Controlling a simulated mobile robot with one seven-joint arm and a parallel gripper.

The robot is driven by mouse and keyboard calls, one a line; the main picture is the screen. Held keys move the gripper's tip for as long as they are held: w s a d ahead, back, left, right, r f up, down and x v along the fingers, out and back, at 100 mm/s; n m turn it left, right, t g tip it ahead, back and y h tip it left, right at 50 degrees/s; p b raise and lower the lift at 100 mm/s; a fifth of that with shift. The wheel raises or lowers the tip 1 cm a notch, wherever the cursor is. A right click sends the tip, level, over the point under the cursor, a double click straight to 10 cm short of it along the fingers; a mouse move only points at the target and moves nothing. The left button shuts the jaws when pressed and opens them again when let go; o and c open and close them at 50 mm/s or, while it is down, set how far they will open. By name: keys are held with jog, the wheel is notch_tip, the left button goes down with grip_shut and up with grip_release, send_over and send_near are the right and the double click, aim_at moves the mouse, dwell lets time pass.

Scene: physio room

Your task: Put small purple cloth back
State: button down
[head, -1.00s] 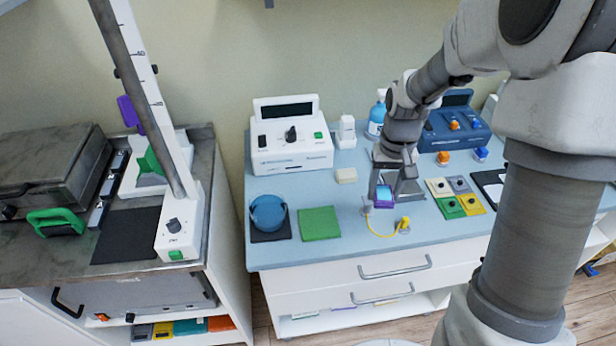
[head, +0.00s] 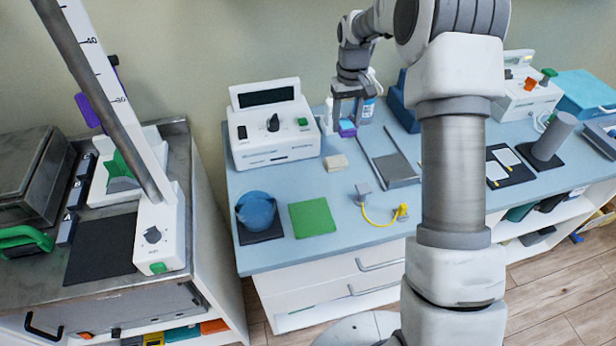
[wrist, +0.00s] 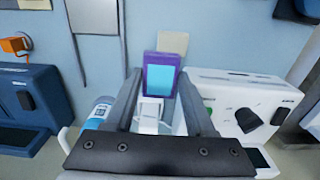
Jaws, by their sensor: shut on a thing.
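The small purple cloth (head: 347,129) looks like a purple block with a light blue face. It also shows in the wrist view (wrist: 161,75), between the two fingers. My gripper (head: 346,120) is shut on it near the back of the blue worktop (head: 262,190), right of the white console and in front of the spray bottle (head: 367,110). A white upright holder (wrist: 150,111) shows just beyond the cloth in the wrist view. I cannot tell whether the cloth touches the holder or the worktop.
The white console (head: 272,125) stands left of my gripper and a dark blue device (head: 404,105) right of it. A grey tray (head: 395,168) lies right.

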send_over(308, 178)
notch_tip(308, 178, down, 7)
jog(key=shift+w+r, duration=0.1)
jog(key=shift+f, duration=2)
jog(key=shift+f, duration=0.15)
jog(key=shift+c, duration=1.2)
grip_release()
